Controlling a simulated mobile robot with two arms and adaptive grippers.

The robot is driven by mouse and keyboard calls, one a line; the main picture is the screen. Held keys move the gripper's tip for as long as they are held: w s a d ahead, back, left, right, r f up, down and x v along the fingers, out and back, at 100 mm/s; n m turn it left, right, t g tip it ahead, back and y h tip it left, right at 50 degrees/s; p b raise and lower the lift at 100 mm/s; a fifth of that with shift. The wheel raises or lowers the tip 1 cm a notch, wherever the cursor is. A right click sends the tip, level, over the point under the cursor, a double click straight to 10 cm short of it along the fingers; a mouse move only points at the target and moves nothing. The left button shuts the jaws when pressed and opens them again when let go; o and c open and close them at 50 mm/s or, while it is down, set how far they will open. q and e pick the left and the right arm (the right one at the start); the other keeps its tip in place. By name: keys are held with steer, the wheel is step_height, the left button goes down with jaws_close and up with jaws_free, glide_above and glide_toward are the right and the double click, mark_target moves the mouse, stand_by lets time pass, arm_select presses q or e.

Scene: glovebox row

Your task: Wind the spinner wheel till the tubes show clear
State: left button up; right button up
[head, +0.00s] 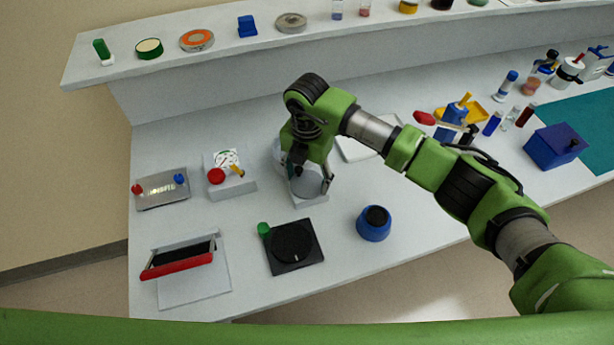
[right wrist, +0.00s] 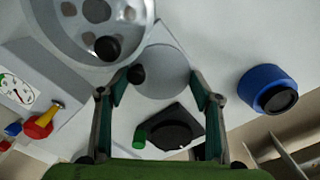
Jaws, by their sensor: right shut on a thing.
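The spinner stands on a white base. Its grey wheel (head: 308,181) is a flat disc, also seen in the right wrist view (right wrist: 162,78), with a small black knob (right wrist: 136,74) at its left edge. A round grey drum (right wrist: 118,40) with dark round spots, perhaps the tubes, is cut off at the top of the right wrist view. In the head view my arm mostly hides it. I cannot tell whether the tubes look clear. My left gripper is out of view.
A gauge box (head: 232,187) with a red knob stands left of the spinner. A black plate (head: 309,258) with a green knob and a blue round pot (head: 373,229) are in front. A raised shelf (head: 230,73) runs behind. Bare table lies between these.

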mark_target(307, 183)
steer(key=o, duration=1.1)
step_height(307, 183, up, 12)
